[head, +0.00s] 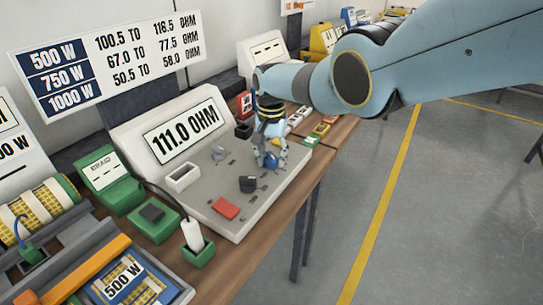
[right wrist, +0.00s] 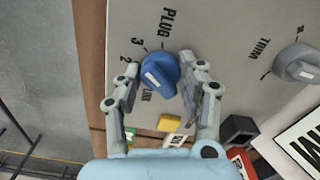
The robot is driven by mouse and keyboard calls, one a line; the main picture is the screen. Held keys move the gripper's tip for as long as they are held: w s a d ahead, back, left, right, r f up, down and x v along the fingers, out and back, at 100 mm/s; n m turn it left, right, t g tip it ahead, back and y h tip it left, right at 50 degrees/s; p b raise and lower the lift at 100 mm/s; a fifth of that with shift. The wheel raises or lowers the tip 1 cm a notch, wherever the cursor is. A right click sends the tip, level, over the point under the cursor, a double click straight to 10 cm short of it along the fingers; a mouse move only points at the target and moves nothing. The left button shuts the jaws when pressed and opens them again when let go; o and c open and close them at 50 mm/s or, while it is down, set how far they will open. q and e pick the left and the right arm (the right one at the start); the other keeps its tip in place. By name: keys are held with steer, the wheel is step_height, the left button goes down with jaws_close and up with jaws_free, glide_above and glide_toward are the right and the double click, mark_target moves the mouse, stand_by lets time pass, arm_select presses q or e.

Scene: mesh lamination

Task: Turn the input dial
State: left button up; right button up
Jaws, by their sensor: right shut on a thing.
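The blue dial (right wrist: 157,72) with a white pointer mark sits on the grey sloping panel of the meter console (head: 232,190). In the right wrist view, the numbers 3 and 2 and the word PLUG stand around it; the other lettering is partly hidden. My right gripper (head: 270,160) reaches down from above to the panel, with its two fingers (right wrist: 157,88) on either side of the dial, shut on it. In the head view the fingers partly cover the blue dial (head: 270,163). The console display (head: 181,131) reads 111.0 OHM. My left gripper is out of view.
A grey TRIM dial (right wrist: 297,62) is beside the blue one. A sign (head: 107,62) lists wattages and ohm ranges. Green holders (head: 154,222) stand to the left. The floor at right is clear.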

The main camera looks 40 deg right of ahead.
mark_target(271, 155)
stand_by(0.3)
steer(key=shift+r, duration=0.1)
steer(key=o, duration=1.2)
step_height(271, 155, up, 12)
steer(key=shift+f, duration=0.1)
